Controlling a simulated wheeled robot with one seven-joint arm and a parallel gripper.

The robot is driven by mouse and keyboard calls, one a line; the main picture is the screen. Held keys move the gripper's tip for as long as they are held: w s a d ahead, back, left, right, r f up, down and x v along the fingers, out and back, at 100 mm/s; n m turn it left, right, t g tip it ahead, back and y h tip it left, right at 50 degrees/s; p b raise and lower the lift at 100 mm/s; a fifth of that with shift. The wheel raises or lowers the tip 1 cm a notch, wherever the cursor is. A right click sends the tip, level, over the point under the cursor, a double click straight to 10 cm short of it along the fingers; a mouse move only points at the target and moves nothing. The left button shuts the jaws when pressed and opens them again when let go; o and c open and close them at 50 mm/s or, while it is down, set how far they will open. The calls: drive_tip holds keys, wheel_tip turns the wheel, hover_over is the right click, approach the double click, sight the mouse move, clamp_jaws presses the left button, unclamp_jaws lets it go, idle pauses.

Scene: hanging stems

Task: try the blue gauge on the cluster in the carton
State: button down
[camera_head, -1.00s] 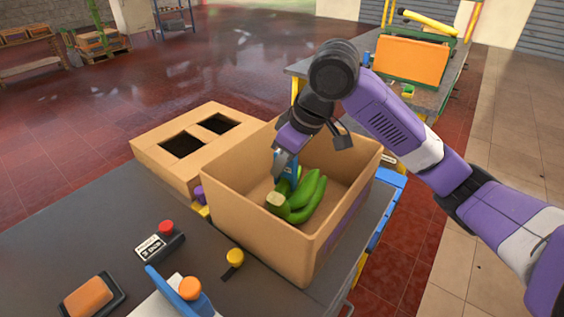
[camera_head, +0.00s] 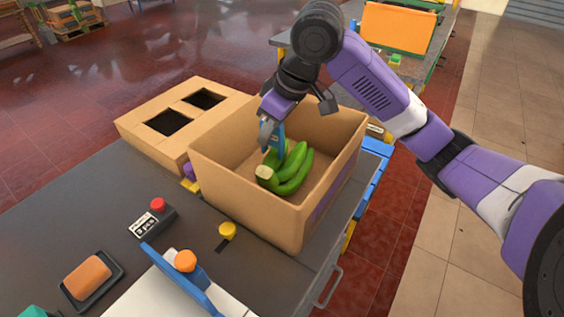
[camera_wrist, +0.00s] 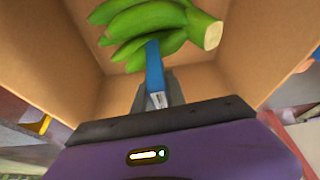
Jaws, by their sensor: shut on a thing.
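A cluster of green bananas (camera_head: 288,170) lies in the open cardboard carton (camera_head: 235,200), its cut stem end toward the front left. My gripper (camera_head: 268,136) is inside the carton's opening, pointing down, shut on the blue gauge (camera_head: 278,138). In the wrist view the blue gauge (camera_wrist: 154,66) reaches from the jaws to the green bananas (camera_wrist: 150,25), its far end at or against the lower fruits. I cannot tell whether it touches them or sits around one. The lower part of the gauge is partly hidden in the head view.
A cardboard box with two dark openings (camera_head: 130,125) stands left of the carton. On the dark table are a red-button device (camera_head: 152,218), a yellow knob (camera_head: 227,231), an orange block in a black tray (camera_head: 88,276) and a blue upright piece with an orange knob (camera_head: 180,278). The carton walls surround my gripper.

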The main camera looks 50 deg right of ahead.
drive_tip(key=shift+r+p, duration=3.1)
drive_tip(key=shift+r, duration=0.5)
wheel_tip(320, 180, up, 7)
drive_tip(key=p, duration=0.5)
drive_tip(key=shift+s+f+b, duration=0.1)
drive_tip(key=shift+f+b, duration=4.15)
drive_tip(key=shift+f, duration=1.6)
drive_tip(key=shift+f+b, duration=1.35)
drive_tip(key=shift+f, duration=0.65)
drive_tip(key=shift+r, duration=0.1)
